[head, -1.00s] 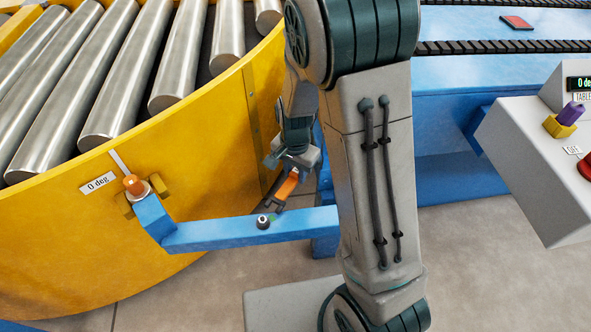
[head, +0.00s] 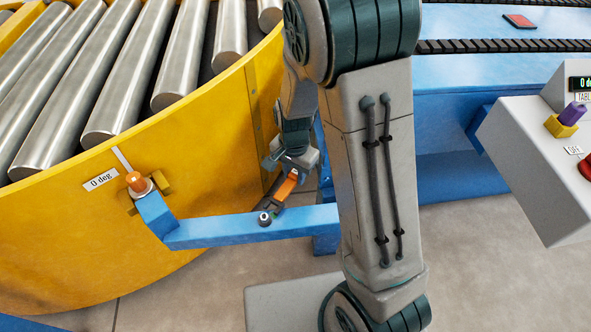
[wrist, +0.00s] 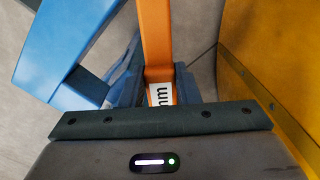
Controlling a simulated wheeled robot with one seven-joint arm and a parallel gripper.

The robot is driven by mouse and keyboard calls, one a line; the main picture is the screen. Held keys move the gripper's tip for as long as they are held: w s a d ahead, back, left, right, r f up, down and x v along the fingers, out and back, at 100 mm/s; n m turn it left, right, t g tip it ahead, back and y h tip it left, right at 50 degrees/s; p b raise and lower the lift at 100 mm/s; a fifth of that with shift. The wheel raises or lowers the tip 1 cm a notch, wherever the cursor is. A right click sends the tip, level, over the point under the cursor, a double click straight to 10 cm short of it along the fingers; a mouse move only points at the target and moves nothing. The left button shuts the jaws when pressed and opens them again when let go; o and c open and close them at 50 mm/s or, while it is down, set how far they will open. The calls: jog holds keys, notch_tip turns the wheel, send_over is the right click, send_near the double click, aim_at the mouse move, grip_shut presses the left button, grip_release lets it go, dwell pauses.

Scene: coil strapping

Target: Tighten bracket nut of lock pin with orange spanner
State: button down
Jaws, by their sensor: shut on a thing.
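My gripper (head: 287,178) is shut on the orange spanner (head: 286,189), behind my arm's column in the head view. The spanner's dark jaw end reaches down to the bracket nut (head: 265,218) on the blue bracket arm (head: 205,233); I cannot tell whether it sits around the nut or beside it. In the wrist view the spanner's orange handle (wrist: 155,40) runs up from between the fingers, and its far end is out of frame. The lock pin (head: 136,181), with an orange top, stands at the bracket's left end against the yellow turntable wall (head: 200,165).
Steel rollers (head: 125,75) lie on the yellow turntable. A "0 deg" label (head: 101,180) is beside the pin. A grey control box (head: 545,150) with a purple-topped switch (head: 570,115) stands at the right. A blue conveyor (head: 450,95) runs behind.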

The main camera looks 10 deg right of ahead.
aim_at(294, 186)
jog(key=shift+s+a+p, duration=0.45)
jog(key=shift+s+a, duration=0.65)
jog(key=shift+s, duration=0.1)
dwell(1.2)
jog(key=shift+d, duration=0.1)
dwell(0.7)
jog(key=shift+s+d+m+p, duration=0.6)
jog(key=shift+s+m, duration=0.2)
jog(key=shift+m, duration=0.5)
jog(key=shift+d, duration=0.1)
jog(key=shift+s+d+m+p, duration=0.25)
jog(key=shift+s+m, duration=0.2)
jog(key=shift+m, duration=0.15)
jog(key=shift+s+d+m+p, duration=0.25)
jog(key=shift+s+m, duration=0.2)
jog(key=shift+m, duration=0.15)
jog(key=shift+s, duration=0.1)
